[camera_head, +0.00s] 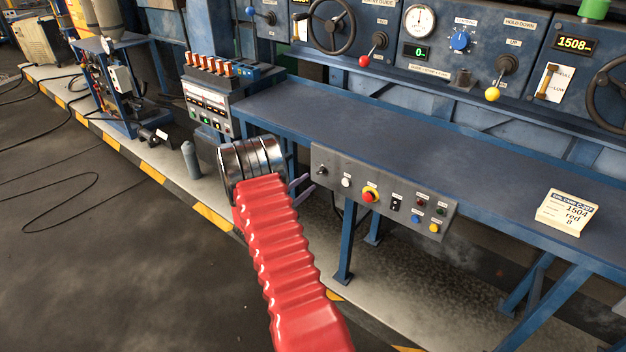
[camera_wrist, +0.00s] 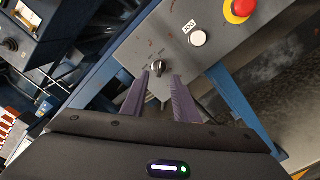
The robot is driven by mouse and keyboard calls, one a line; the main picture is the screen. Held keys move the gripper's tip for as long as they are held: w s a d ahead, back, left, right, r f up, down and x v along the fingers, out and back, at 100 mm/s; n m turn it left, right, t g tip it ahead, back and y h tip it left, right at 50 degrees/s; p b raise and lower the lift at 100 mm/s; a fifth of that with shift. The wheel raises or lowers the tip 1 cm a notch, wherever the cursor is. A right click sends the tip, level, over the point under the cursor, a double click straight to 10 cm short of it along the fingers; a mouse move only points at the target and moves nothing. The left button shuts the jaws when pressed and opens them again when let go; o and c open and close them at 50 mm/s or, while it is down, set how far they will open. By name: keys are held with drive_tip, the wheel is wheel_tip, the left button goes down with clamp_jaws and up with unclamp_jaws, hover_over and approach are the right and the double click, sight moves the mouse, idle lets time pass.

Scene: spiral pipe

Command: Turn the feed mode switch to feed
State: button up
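The grey control panel (camera_head: 384,192) hangs on the front of the blue bench. A small black rotary selector knob (camera_head: 321,170) sits at its left end, likely the feed mode switch; its label is too small to read. In the wrist view the knob (camera_wrist: 158,68) shows just ahead of my fingertips, roughly between their lines, nearer the left one. My gripper (camera_wrist: 162,77) is open, with two purple fingers apart and nothing between them. In the head view my gripper (camera_head: 308,185) is left of the panel, close to the knob; my red arm hides part of it.
A white button (camera_head: 346,182) and a red emergency stop (camera_head: 370,194) with yellow collar lie right of the knob. Several more controls fill the panel's right. A card (camera_head: 566,212) stands on the bench top. A grey cylinder (camera_head: 190,160) stands on the floor at left.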

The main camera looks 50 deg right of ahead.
drive_tip(key=a, duration=0.6)
drive_tip(key=shift+a, duration=0.4)
